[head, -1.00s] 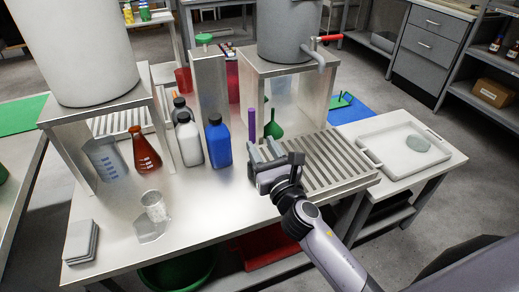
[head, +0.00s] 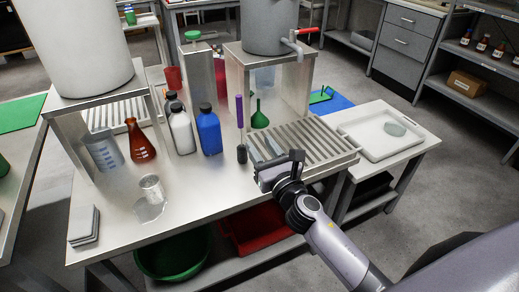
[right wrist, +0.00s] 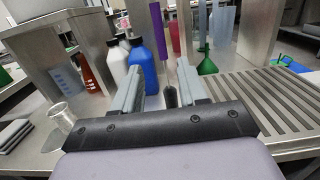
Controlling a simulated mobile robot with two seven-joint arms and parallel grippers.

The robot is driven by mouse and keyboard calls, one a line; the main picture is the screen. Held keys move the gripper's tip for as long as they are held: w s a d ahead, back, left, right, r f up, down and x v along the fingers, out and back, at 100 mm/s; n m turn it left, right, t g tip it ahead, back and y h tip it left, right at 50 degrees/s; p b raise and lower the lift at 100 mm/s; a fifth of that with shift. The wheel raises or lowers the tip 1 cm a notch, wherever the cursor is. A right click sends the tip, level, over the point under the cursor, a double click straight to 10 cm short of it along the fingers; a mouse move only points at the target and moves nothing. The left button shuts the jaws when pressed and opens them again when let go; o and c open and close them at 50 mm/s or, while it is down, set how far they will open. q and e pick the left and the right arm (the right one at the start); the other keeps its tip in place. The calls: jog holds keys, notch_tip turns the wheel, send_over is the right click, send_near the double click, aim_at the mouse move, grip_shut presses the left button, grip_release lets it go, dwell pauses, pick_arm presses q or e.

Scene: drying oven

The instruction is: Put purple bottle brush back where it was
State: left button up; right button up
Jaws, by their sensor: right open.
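The purple bottle brush (head: 239,112) stands upright on the steel bench, purple handle up and dark bristles down, right of the blue bottle (head: 208,133). In the right wrist view the brush (right wrist: 157,28) shows beyond my fingers, its bristles low between them in the picture. My right gripper (head: 263,149) is open and empty, just right of and nearer than the brush in the head view. Its two fingers also show in the right wrist view (right wrist: 160,78). I see no contact with the brush. My left gripper is not in view.
A white bottle (head: 182,134) and a red-brown flask (head: 139,144) stand left of the blue bottle. A green funnel (head: 259,117) and a slatted drain rack (head: 305,140) lie to the right. The bench's front middle is clear, with a beaker (head: 151,188) at left.

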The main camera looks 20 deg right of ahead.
jog(key=s+f+m+g, duration=0.4)
jog(key=s+f+m, duration=0.6)
jog(key=m, duration=0.7)
jog(key=s+a+f+m+g+y, duration=0.1)
jog(key=s+f+m+g, duration=0.3)
jog(key=s+f+m, duration=0.6)
jog(key=s+m, duration=0.5)
jog(key=m, duration=0.2)
jog(key=shift+s+f+g, duration=0.15)
jog(key=shift+s+g, duration=0.15)
jog(key=shift+s, duration=0.05)
notch_tip(320, 180, up, 5)
jog(key=p, duration=0.5)
jog(key=shift+s, duration=0.1)
